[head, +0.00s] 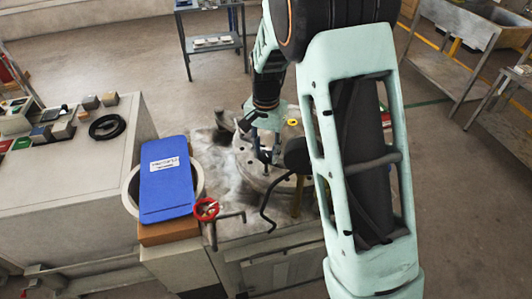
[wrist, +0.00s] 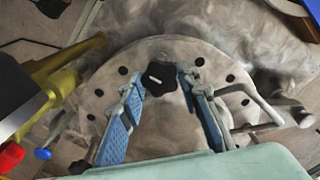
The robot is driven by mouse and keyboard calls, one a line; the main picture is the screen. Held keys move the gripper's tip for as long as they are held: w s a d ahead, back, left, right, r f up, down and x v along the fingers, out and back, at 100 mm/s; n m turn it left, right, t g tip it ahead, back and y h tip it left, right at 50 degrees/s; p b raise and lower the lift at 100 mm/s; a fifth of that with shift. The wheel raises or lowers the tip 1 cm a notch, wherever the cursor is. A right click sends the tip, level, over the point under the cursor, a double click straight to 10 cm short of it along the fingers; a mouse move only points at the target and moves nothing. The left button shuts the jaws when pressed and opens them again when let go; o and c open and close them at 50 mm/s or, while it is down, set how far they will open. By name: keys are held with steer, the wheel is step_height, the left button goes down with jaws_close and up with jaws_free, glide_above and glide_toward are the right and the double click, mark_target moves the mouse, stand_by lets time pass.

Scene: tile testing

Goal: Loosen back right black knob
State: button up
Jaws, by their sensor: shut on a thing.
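My gripper (head: 265,158) reaches down onto a round grey metal plate (head: 246,176) of the testing machine in the head view. In the wrist view, my gripper (wrist: 163,88) has its blue-padded fingers on either side of a black lobed knob (wrist: 159,78), with the tips closed on it. The knob sits at the rim of the round plate (wrist: 130,61). The knob is too small and covered to make out in the head view. Several dark round holes line the plate's rim.
A blue binder (head: 166,190) lies left of the machine, with a red round item (head: 206,209) beside it. A bent black rod (head: 268,205) stands in front of the plate. A yellow fitting (wrist: 60,84) is left of the plate, and metal rods (wrist: 262,117) are to its right.

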steer(key=n, duration=0.4)
steer(key=shift+b, duration=0.35)
steer(key=shift+n, duration=1.6)
steer(key=o, duration=1.2)
steer(key=shift+c, duration=0.2)
step_height(320, 180, up, 12)
